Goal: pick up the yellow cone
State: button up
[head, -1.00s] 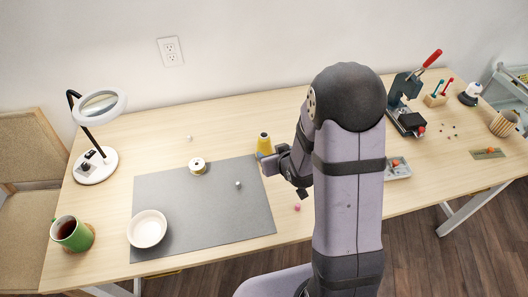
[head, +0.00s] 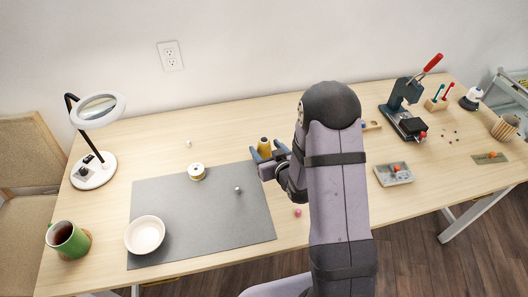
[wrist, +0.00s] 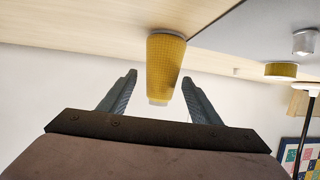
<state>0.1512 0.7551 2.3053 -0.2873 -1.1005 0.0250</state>
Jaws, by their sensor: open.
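The yellow cone (head: 264,143) stands upright on the wooden table just beyond the right back corner of the grey mat. My gripper (head: 267,153) is at the cone in the head view, with a finger showing on each side of it. The lower part of the cone is hidden by the gripper there. In the wrist view the yellow cone (wrist: 166,62) shows between the two spread fingertips of my gripper (wrist: 159,77), nearer the right finger. The fingers are open, and a gap shows on the left. I cannot tell whether the right finger touches the cone.
The grey mat (head: 200,225) holds a cream bowl (head: 145,235), a thread spool (head: 197,172) and a small metal piece (head: 238,189). A pink ball (head: 297,212) lies right of the mat. A grey tray (head: 394,173) and a press (head: 405,110) stand farther right.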

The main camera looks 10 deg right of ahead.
jog(key=shift+r+p+x, duration=0.2)
jog(key=shift+p+x, duration=0.55)
jog(key=shift+x, duration=1.95)
jog(key=shift+a, duration=0.1)
jog(key=c, duration=1.1)
